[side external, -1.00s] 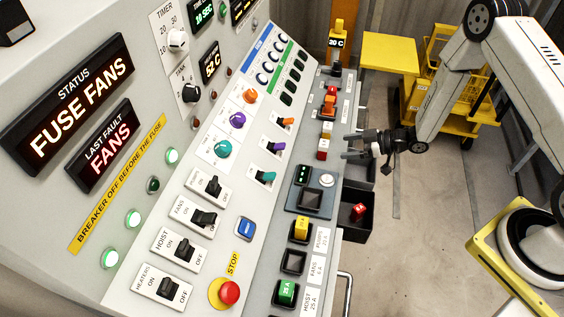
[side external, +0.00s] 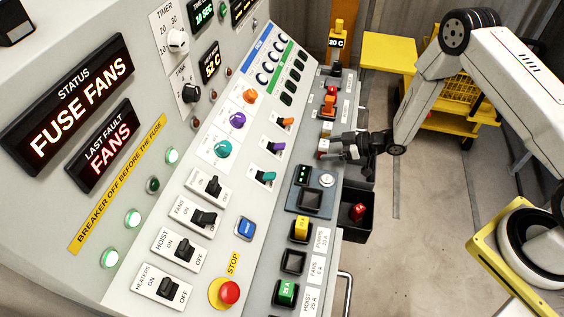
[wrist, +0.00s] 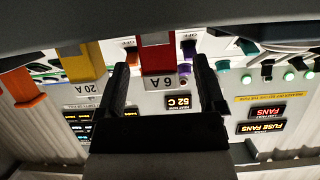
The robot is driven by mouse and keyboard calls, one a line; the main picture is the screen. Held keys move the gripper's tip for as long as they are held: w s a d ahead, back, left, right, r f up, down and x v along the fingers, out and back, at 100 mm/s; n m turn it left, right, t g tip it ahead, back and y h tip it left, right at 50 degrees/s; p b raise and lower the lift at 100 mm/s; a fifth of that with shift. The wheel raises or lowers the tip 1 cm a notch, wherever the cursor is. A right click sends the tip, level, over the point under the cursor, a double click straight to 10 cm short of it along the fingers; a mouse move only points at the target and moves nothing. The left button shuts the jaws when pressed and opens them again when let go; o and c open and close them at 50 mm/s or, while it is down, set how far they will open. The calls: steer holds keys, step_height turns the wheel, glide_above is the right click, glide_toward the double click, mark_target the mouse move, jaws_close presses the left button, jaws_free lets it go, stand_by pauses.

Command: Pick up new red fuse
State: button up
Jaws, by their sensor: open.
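The new red fuse (wrist: 157,59), a red block with a white band, stands in the spare row on the console's right ledge. In the wrist view it sits between my two open fingers (wrist: 161,66), with a gap on each side. In the side external view my gripper (side external: 333,149) is at the fuse from the right, and the fingers cover most of it; only a small red part (side external: 321,155) shows. Whether a finger touches it I cannot tell. Another red fuse (side external: 358,211) lies in the black bin (side external: 352,233).
An orange fuse (side external: 328,103) stands behind, and a yellow fuse (side external: 301,228) and a green fuse (side external: 287,291) sit in sockets nearer the camera. An empty socket (side external: 293,262) lies between them. A tester (side external: 309,198) is beside my gripper.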

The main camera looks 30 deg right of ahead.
steer(key=shift+x, duration=1.15)
jaws_close()
steer(key=shift+r, duration=0.25)
steer(key=shift+r, duration=0.85)
steer(key=s+r, duration=1.1)
steer(key=s, duration=0.3)
steer(key=shift+d, duration=0.5)
